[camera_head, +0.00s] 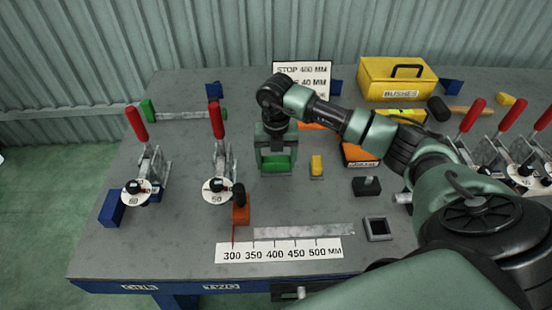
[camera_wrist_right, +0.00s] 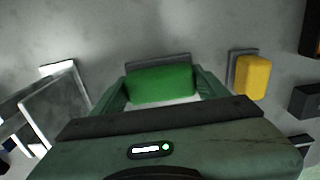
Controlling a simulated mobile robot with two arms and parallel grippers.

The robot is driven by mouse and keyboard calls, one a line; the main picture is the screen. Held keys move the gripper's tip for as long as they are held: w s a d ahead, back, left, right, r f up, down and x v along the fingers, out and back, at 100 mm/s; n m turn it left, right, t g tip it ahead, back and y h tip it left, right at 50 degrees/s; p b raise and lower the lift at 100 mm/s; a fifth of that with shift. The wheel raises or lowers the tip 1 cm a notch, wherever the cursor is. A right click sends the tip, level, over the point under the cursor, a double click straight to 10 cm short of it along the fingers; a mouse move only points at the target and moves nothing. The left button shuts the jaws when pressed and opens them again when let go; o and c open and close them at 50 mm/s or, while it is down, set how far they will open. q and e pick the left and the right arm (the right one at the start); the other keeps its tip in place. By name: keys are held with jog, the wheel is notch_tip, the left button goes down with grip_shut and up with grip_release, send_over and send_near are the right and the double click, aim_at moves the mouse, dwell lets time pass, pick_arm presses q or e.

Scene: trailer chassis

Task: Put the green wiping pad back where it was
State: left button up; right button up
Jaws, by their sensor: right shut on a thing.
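The green wiping pad (camera_head: 275,162) is between the fingers of my right gripper (camera_head: 276,168), low over the middle of the bench. In the right wrist view the pad (camera_wrist_right: 160,84) fills the gap between the two green fingers (camera_wrist_right: 162,92), which are shut on it. A thin grey holder edge (camera_wrist_right: 158,60) shows just behind the pad. I cannot tell whether the pad rests on this holder or is slightly above it. My left gripper is not in view.
A yellow block (camera_head: 317,163) on a small grey base stands close to the right. Red-handled clamps (camera_head: 219,165) stand to the left and at the far right. A millimetre scale (camera_head: 280,251) lies in front. A yellow bushes box (camera_head: 396,80) stands behind.

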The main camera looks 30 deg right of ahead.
aim_at(276, 158)
jog(key=shift+f, duration=0.2)
jog(key=o, duration=1.3)
jog(key=shift+r, duration=0.2)
jog(key=shift+r, duration=0.25)
notch_tip(276, 158, up, 12)
jog(key=shift+f+b, duration=0.2)
jog(key=shift+b, duration=0.75)
